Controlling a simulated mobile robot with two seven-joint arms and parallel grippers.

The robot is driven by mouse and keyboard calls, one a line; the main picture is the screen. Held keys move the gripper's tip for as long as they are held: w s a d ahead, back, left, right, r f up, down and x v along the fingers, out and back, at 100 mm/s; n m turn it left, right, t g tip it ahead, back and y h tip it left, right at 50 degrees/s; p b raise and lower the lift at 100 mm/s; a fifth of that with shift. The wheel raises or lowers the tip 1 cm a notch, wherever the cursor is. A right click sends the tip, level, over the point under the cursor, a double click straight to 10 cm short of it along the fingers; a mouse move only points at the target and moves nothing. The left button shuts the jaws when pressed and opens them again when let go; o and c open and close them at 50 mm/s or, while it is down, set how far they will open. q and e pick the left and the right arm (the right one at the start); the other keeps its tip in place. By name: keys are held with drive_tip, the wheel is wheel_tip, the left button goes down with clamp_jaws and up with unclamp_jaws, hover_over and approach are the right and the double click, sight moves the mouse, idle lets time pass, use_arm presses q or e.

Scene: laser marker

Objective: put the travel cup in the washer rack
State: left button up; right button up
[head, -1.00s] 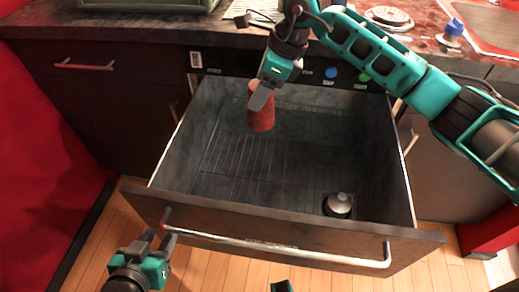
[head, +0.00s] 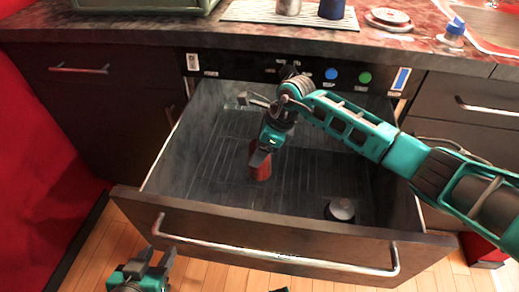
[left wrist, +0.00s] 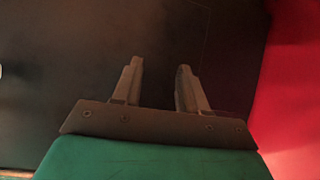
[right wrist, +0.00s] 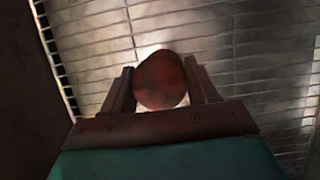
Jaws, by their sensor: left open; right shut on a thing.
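The travel cup (head: 262,172) is reddish and upright, low inside the pulled-out washer drawer. The wire washer rack (head: 215,165) lines the drawer's floor. My right gripper (head: 259,158) reaches down into the drawer and is shut on the cup. In the right wrist view the cup (right wrist: 160,80) sits between the two fingers, with the rack's wires (right wrist: 240,60) beyond it. Whether the cup's base touches the rack cannot be told. My left gripper (head: 158,258) is open and empty in front of the drawer; its parted fingers (left wrist: 158,88) show in the left wrist view.
A dark, light-topped round item (head: 341,210) stands in the drawer's front right. The drawer front with its handle (head: 270,254) faces me. On the counter are a metal cup (head: 288,6), a blue cup (head: 331,8) and a drying mat (head: 250,12). Much of the rack is clear.

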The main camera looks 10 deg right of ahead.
drive_tip(key=shift+f, duration=0.15)
drive_tip(key=o, duration=1.1)
drive_tip(key=shift+o, duration=0.2)
drive_tip(key=shift+r, duration=0.25)
drive_tip(key=p+v, duration=0.2)
drive_tip(key=v, duration=1)
drive_tip(key=shift+p, duration=0.4)
